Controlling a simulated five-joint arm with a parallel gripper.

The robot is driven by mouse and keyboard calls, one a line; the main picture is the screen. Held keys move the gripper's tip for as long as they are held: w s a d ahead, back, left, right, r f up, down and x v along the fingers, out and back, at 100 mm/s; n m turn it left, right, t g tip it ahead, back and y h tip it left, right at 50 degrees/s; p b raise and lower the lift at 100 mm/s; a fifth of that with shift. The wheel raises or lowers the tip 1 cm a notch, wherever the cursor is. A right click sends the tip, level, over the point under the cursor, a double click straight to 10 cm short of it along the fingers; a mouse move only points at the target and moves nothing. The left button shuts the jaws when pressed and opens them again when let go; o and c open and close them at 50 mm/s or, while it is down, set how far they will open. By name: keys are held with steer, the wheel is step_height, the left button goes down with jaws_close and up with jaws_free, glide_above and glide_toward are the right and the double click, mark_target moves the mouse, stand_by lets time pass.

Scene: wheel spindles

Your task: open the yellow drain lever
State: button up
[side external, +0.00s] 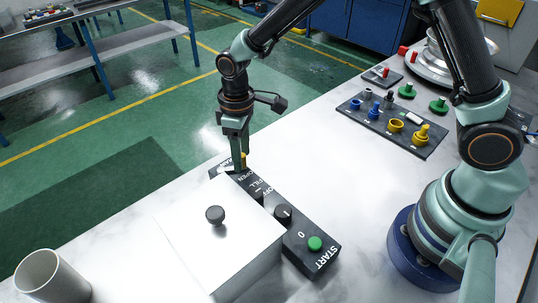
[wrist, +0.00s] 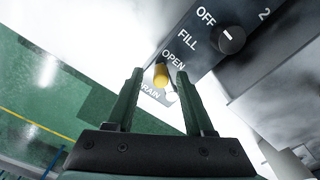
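The yellow drain lever (wrist: 161,75) is on the dark control panel (wrist: 212,40), beside the words OPEN and DRAIN. In the wrist view it lies between the tips of my gripper (wrist: 159,80), whose two fingers stand apart with gaps on both sides of it. In the side external view my gripper (side external: 238,164) points down at the far end of the panel, and only a small yellow bit of the lever (side external: 244,159) shows beside the fingers. I cannot tell whether a finger touches the lever.
A white box with a dark knob (side external: 215,214) stands beside the panel. The panel also has a black dial (side external: 283,213) and a green START button (side external: 315,243). A spindle board (side external: 392,125) is farther right. A cup (side external: 50,278) stands front left. The table between panel and board is clear.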

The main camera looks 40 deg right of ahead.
step_height(320, 180, up, 12)
stand_by(0.6)
steer(key=s+d+r+m+t, duration=0.2)
steer(key=s+d+r+m, duration=0.1)
steer(key=s+d, duration=0.2)
steer(key=s+d+r+m+t, duration=0.3)
steer(key=s+d, duration=0.3)
steer(key=d, duration=0.4)
steer(key=shift+s+d+r+m+t, duration=0.3)
steer(key=shift+r+m, duration=0.1)
